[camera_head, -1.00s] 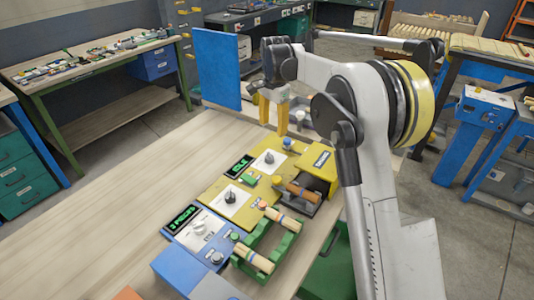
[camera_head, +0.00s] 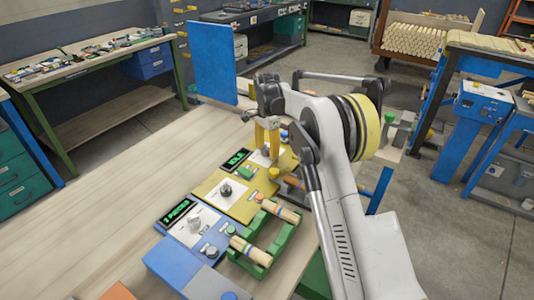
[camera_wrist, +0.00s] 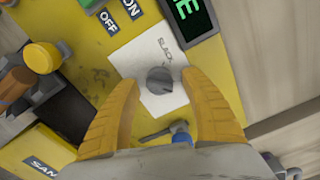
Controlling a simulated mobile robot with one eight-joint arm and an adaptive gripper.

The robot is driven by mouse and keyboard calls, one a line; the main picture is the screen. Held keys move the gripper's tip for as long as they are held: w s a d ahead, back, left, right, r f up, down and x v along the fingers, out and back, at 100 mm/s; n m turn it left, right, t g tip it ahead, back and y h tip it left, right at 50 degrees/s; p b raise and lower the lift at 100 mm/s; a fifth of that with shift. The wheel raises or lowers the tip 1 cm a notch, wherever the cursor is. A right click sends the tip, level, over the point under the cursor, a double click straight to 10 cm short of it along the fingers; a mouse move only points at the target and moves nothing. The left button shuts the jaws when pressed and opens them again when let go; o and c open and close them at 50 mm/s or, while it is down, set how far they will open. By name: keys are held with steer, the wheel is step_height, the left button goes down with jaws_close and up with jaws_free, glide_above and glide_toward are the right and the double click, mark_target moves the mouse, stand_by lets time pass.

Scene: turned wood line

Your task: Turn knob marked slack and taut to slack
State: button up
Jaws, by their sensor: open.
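The grey round knob (camera_wrist: 159,80) sits on a white plate (camera_wrist: 135,58) on a yellow panel in the wrist view. The word SLACK shows beside it on the plate; the TAUT mark is not seen. I cannot tell clearly which way the knob points. My gripper (camera_wrist: 160,78) is open, with its yellow fingers on either side of the knob and a gap to each. In the head view my gripper (camera_head: 267,140) is over the far end of the yellow panel (camera_head: 240,208), and its fingers hide the knob there.
A small blue-capped part (camera_wrist: 181,131) lies between my fingers, nearer the palm. A green-lit display (camera_wrist: 190,18) and a yellow knob (camera_wrist: 42,57) flank the plate. Another dark knob (camera_head: 225,190) and a green rack with wooden rollers (camera_head: 262,250) stand nearer. The bench left is clear.

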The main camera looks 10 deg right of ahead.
steer(key=shift+f, duration=0.1)
jaws_close()
steer(key=shift+n+p, duration=0.3)
steer(key=shift+n, duration=0.1)
steer(key=n+p, duration=0.1)
steer(key=n, duration=0.2)
steer(key=shift+p, duration=0.35)
steer(key=n+p, duration=0.2)
steer(key=n, duration=0.3)
steer(key=shift+a, duration=0.1)
steer(key=n+p, duration=0.1)
steer(key=n, duration=0.3)
steer(key=shift+n, duration=0.4)
steer(key=n, duration=0.4)
steer(key=shift+a+p, duration=0.1)
steer(key=shift+p, duration=0.2)
steer(key=shift+n, duration=0.3)
